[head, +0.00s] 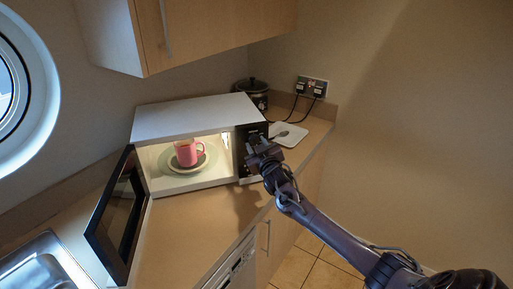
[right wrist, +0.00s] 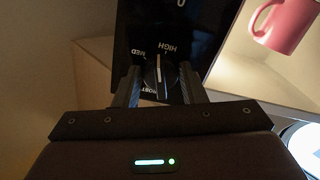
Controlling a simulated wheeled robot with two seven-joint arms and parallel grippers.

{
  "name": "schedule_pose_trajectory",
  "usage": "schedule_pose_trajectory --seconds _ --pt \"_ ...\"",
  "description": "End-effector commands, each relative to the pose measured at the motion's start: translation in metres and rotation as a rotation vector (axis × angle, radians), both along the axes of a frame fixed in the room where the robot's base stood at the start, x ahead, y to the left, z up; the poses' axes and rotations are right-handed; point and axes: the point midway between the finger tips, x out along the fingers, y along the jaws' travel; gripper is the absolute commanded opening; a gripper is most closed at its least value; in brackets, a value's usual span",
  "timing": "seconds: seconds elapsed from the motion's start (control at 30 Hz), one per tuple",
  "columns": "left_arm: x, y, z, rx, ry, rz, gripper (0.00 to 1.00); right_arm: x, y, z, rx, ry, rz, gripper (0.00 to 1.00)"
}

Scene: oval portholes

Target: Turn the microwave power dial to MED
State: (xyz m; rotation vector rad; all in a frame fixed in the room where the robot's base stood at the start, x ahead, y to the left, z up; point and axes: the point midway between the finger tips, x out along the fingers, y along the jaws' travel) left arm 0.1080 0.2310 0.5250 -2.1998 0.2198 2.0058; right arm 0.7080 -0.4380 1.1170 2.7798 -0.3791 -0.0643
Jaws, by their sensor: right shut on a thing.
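The microwave (head: 195,113) stands on the counter with its door (head: 120,215) swung open to the left. Its black control panel (right wrist: 198,25) is at the right of its front. My right gripper (head: 258,158) is at this panel. In the right wrist view my right gripper (right wrist: 158,82) has one finger on each side of the power dial (right wrist: 158,72) and is shut on it. The dial's white pointer line is about upright, its upper end between the labels MED and HIGH, nearer HIGH. A label ending in "OST" is partly hidden by the left finger. My left gripper is not in view.
A pink mug (head: 186,152) stands on a plate inside the lit microwave. A dark pot (head: 252,92) and a white dish (head: 289,134) are behind and right of it. A sink (head: 45,268) is at the lower left. An upper cabinet (head: 200,30) hangs above.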

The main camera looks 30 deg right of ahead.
Motion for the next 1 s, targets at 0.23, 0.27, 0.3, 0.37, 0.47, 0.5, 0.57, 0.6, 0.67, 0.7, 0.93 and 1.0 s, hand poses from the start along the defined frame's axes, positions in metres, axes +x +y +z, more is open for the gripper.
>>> schedule_pose_trajectory --seconds 0.23,0.27,0.3,0.37,0.47,0.5,0.57,0.6,0.67,0.7,0.93,1.0 --pt "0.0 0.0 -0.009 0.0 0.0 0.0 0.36 0.0 -0.001 -0.001 -0.229 0.064 0.0 0.15" --pt "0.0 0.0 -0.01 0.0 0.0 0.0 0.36 0.0 -0.001 -0.001 -0.255 0.071 0.0 0.15" --pt "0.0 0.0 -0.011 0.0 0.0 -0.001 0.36 0.0 -0.001 -0.001 -0.291 0.081 0.001 0.15" --pt "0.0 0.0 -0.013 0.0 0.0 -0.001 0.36 0.0 -0.001 -0.001 -0.341 0.095 0.001 0.15" --pt "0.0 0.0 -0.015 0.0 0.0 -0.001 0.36 -0.001 -0.002 -0.001 -0.422 0.118 0.0 0.15" --pt "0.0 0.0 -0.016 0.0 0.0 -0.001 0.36 -0.001 -0.002 -0.001 -0.45 0.127 0.001 0.15" --pt "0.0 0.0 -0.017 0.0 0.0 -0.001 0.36 -0.001 -0.002 -0.001 -0.492 0.138 0.0 0.15" --pt "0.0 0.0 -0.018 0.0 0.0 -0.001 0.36 -0.001 -0.002 0.0 -0.517 0.145 0.001 0.15" --pt "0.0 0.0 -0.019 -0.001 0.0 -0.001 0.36 -0.001 -0.002 0.0 -0.551 0.155 0.001 0.15" --pt "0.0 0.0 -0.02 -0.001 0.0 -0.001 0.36 -0.001 -0.002 0.0 -0.572 0.16 0.002 0.15" --pt "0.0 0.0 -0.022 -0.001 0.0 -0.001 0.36 -0.001 -0.002 0.001 -0.654 0.183 0.001 0.15" --pt "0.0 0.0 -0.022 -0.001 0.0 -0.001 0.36 -0.001 -0.002 0.001 -0.668 0.187 0.001 0.15"
